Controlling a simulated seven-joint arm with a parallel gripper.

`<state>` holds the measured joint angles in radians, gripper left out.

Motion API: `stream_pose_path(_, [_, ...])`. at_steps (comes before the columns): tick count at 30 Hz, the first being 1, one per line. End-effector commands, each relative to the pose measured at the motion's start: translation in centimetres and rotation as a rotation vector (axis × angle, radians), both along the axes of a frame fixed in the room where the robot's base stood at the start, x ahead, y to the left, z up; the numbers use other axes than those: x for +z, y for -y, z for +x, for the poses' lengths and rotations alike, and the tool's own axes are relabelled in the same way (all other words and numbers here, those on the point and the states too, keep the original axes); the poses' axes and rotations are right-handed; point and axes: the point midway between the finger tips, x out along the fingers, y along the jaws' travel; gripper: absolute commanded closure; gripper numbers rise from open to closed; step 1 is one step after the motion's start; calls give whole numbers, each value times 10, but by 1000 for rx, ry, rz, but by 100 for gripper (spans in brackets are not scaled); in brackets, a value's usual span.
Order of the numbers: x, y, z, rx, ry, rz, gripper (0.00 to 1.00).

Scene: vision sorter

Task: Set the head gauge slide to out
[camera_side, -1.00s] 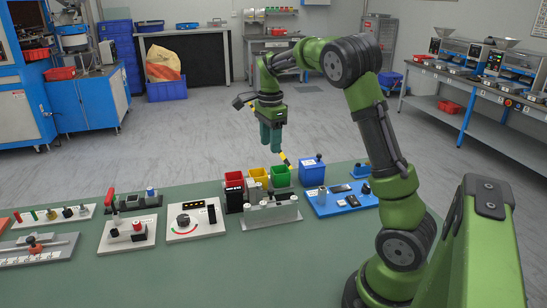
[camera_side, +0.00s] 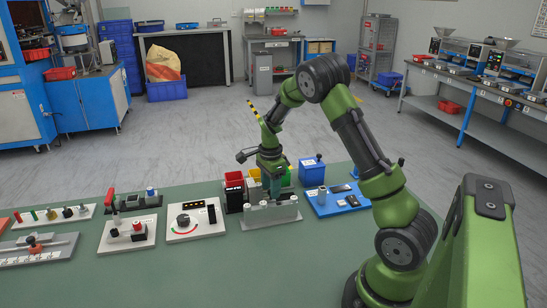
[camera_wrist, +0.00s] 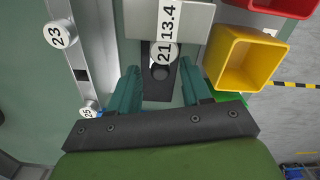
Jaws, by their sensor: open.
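The head gauge appears to be the grey fixture (camera_side: 272,221) with white round pegs at the table's back edge. In the wrist view, a dark slide-like bar (camera_wrist: 158,92) with a round dark knob on it lies between my fingers, below a pale block (camera_wrist: 190,18) and a label reading 13.4. A round white cap (camera_wrist: 163,50) marked 21 is beside the knob. My gripper (camera_wrist: 160,68) is open, its green fingers on either side of the bar. In the side view my gripper (camera_side: 275,196) is low over the fixture. Contact with the bar cannot be told.
Red (camera_side: 233,178), yellow (camera_wrist: 243,62) and green bins stand close behind the fixture. A blue box (camera_side: 312,172) and blue tray (camera_side: 340,200) are to the right. A dial panel (camera_side: 195,220) is to the left. The front tabletop (camera_side: 220,280) is clear.

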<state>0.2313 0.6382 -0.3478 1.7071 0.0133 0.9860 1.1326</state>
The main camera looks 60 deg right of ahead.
Motion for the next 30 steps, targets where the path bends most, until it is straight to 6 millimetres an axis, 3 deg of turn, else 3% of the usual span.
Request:
stream_pose_path(6, [0, 0, 0, 0, 0, 0, 53])
stream_pose_path(15, [0, 0, 0, 1, 0, 0, 99])
stream_pose_path(24, [0, 2, -1, 0, -1, -1, 100])
stream_pose_path(30, [0, 28, -28, -6, -1, -2, 100])
